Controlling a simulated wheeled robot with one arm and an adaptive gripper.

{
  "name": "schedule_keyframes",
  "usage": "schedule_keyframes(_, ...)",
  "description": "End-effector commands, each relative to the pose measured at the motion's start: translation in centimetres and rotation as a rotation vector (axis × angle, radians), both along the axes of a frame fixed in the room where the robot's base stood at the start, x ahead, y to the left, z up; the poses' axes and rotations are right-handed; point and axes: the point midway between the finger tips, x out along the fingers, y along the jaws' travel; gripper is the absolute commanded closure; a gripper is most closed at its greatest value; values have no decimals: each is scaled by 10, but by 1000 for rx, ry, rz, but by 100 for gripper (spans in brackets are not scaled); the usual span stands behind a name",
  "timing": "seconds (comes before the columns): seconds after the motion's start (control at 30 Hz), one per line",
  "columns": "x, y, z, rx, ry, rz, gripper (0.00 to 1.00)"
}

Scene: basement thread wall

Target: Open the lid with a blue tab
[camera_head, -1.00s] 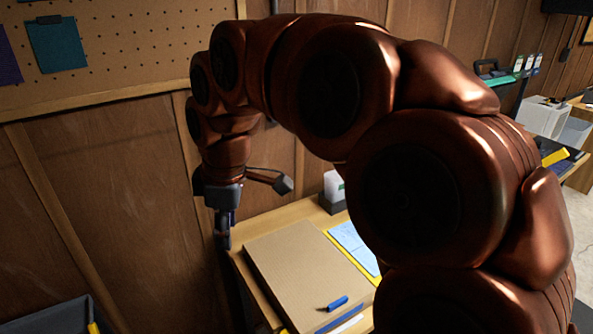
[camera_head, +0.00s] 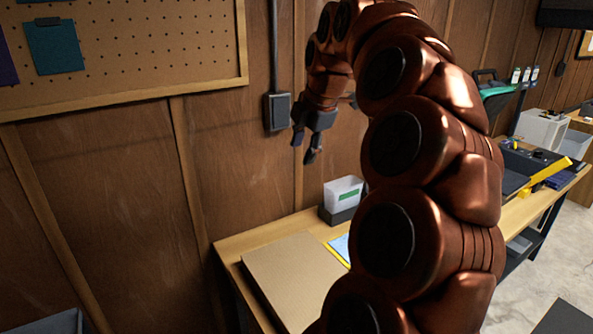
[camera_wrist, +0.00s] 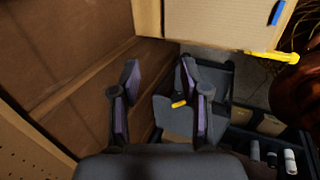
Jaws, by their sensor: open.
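A flat tan lid (camera_head: 290,275) lies on the wooden table at lower middle in the head view, partly covered by my arm. In the wrist view it shows at the top (camera_wrist: 195,25), with the blue tab (camera_wrist: 276,12) near its right side. The tab is hidden in the head view. My gripper (camera_head: 308,148) is raised above the back of the table, near the wall, apart from the lid. In the wrist view its two fingers (camera_wrist: 160,70) are spread, with nothing between them.
A black wall box with conduit (camera_head: 278,110) is close to my gripper. A pegboard (camera_head: 130,50) hangs at left. A dark grey bin (camera_wrist: 215,82) shows beyond my fingers.

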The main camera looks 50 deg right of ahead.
Motion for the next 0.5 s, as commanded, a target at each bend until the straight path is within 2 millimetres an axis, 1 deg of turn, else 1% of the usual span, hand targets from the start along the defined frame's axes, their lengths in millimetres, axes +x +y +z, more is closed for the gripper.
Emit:
schedule_keyframes(0.23, 9, -2, -21, 4, 3, 1, 55)
schedule_keyframes(0.5, 21, -5, -50, 6, 6, -1, 55)
